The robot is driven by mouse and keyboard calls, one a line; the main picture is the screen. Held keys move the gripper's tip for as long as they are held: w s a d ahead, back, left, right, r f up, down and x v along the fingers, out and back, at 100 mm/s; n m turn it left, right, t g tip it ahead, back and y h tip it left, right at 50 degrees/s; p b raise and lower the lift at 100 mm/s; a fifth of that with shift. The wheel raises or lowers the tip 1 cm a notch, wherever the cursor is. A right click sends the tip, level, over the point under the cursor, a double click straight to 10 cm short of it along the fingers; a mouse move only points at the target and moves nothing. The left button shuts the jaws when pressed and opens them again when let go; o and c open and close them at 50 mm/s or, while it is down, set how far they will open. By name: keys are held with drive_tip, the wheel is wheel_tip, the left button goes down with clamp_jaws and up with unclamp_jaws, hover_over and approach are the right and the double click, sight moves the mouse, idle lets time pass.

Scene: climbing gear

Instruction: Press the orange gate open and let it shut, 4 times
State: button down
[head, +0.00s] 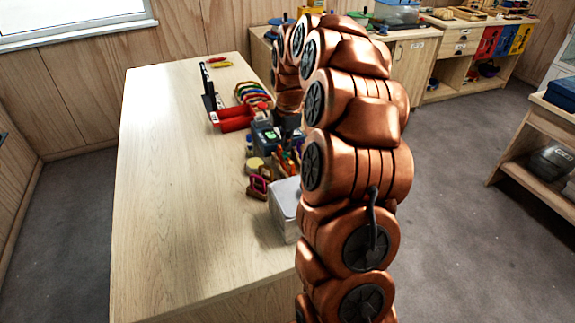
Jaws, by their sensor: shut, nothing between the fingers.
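The wooden table (170,165) carries a cluster of small climbing gear along its right side. A carabiner with a pink-red frame (258,187) lies near the front of the cluster. Small orange and yellow pieces (281,162) sit behind it, too small to tell which is the orange gate. My copper arm rises on the right, arches over and comes down above the cluster. My gripper (293,140) is a small dark shape at its end, shut and empty, low over the gear. Its fingertips are mostly hidden among the gear, so contact cannot be told.
A grey-white box (284,208) stands at the table's right edge. A dark device with a green screen (266,137), red cylinders (236,118), coloured loops (252,94) and a black upright rack (209,88) stand farther back. The table's left and front are clear.

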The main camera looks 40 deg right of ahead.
sight(286, 154)
drive_tip(key=shift+f+b, duration=0.8)
drive_tip(key=shift+f, duration=0.85)
drive_tip(key=shift+r, duration=0.1)
drive_tip(key=shift+r+p, duration=0.65)
drive_tip(key=shift+r, duration=2.85)
drive_tip(key=shift+a, duration=0.1)
